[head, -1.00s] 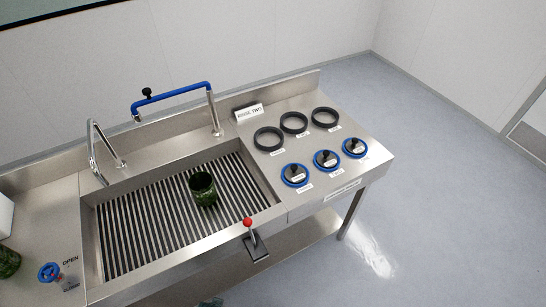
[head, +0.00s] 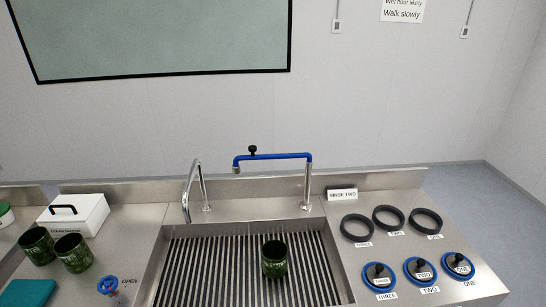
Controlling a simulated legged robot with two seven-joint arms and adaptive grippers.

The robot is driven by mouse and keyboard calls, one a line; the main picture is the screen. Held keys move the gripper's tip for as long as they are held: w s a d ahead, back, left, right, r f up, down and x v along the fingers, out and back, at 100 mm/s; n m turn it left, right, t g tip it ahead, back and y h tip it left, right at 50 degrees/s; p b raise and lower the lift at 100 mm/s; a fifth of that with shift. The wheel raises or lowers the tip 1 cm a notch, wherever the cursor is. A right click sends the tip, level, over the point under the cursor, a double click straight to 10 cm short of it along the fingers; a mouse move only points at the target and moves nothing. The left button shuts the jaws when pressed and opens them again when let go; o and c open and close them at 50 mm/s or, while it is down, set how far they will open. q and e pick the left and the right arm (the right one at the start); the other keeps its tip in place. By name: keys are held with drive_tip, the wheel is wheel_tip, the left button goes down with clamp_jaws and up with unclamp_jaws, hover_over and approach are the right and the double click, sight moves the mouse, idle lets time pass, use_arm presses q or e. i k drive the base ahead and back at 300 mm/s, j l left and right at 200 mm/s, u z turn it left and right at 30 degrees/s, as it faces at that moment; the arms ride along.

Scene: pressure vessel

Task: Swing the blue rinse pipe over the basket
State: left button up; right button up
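The blue rinse pipe (head: 276,156) is a horizontal blue tube on a chrome upright (head: 308,187) at the back right of the sink. It points left along the back edge, with a black knob (head: 252,150) on top near its free end and a short chrome nozzle below that end. No separate basket stands out. The sink holds a slatted rack (head: 215,265), and a dark green ribbed cup (head: 274,259) stands on it, in front of the pipe and not under its nozzle. Neither of my grippers is in view.
A plain chrome faucet (head: 193,185) stands left of the blue pipe. Black rings (head: 388,219) and blue-rimmed knobs (head: 420,270) sit on the right counter. A white box (head: 75,218), green cups (head: 72,252) and a blue valve (head: 108,285) are on the left. Space above the rack is clear.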

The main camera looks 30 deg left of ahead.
sight(237, 169)
drive_tip(key=i+u, duration=0.2)
drive_tip(key=u, duration=0.15)
drive_tip(key=i+l+u, duration=0.15)
drive_tip(key=u, duration=0.2)
drive_tip(key=i+l+u, duration=0.1)
drive_tip(key=u, duration=0.25)
drive_tip(key=i+l, duration=0.05)
